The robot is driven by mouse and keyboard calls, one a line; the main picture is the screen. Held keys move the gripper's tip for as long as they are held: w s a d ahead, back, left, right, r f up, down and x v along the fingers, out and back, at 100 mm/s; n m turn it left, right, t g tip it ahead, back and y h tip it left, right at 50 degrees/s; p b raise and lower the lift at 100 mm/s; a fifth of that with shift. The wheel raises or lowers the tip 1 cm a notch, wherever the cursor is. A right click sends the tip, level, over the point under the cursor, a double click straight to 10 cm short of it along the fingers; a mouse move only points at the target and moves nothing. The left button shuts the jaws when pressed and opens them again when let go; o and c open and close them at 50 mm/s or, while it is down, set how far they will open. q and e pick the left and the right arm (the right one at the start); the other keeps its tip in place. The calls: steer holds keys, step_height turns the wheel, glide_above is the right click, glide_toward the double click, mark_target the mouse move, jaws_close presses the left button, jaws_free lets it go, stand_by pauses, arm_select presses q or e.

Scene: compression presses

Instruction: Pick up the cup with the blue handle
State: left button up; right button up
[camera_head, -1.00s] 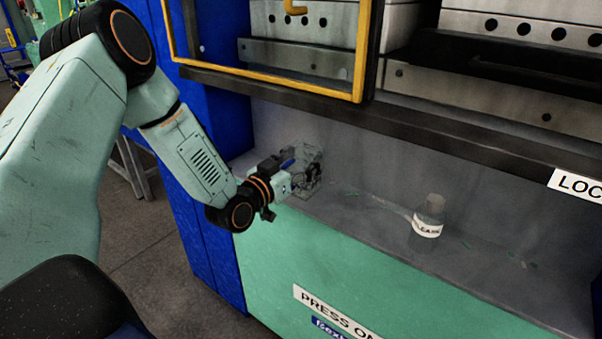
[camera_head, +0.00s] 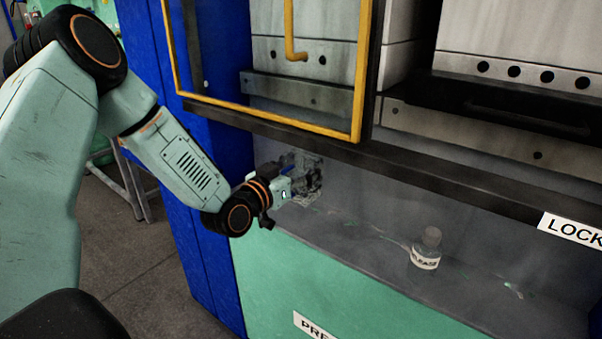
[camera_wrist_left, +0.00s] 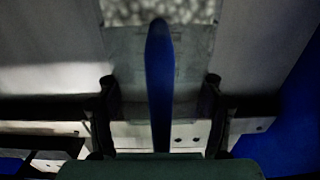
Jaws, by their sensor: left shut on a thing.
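The clear cup (camera_head: 309,188) is at the left end of the press's grey ledge, at the end of my left arm. Its blue handle (camera_wrist_left: 160,85) stands upright between the fingers in the left wrist view, with the clear wall behind it. Pale grainy contents show at the top of that view. My left gripper (camera_head: 290,180) is shut on the cup by its handle. The cup appears to be above the ledge, though the gap under it is hard to judge. My right gripper is not in view.
A small bottle with a white label (camera_head: 425,250) stands on the ledge (camera_head: 360,240) to the right. A yellow-framed guard (camera_head: 300,125) and a dark bar (camera_head: 420,175) cross above the ledge. A blue post (camera_head: 205,230) is at the left.

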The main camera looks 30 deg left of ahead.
arm_select(q)
steer(key=shift+r+p, duration=0.55)
steer(key=shift+r, duration=1.1)
